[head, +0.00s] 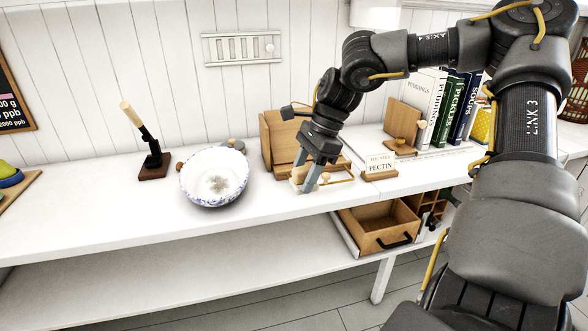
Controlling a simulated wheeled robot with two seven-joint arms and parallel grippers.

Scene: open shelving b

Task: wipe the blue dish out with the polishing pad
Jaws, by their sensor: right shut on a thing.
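The blue dish (199,192) is a white round bowl with a blue pattern around its outside and rim. It stands upright on the white counter, left of centre, with a greyish smudge on its inside bottom. My right gripper (305,184) points down over the counter, to the right of the dish and apart from it. It is shut on a small cream-coloured thing (298,173), which looks like the polishing pad. The fingers hide part of it, and I cannot tell whether it touches the counter. My left gripper is out of view.
A wooden box (275,140) stands behind the gripper. A pectin sign (380,165) and books (440,105) are to the right. A black stand with a wooden handle (152,160) is left of the dish. An open drawer (378,226) juts out below. The counter's front left is clear.

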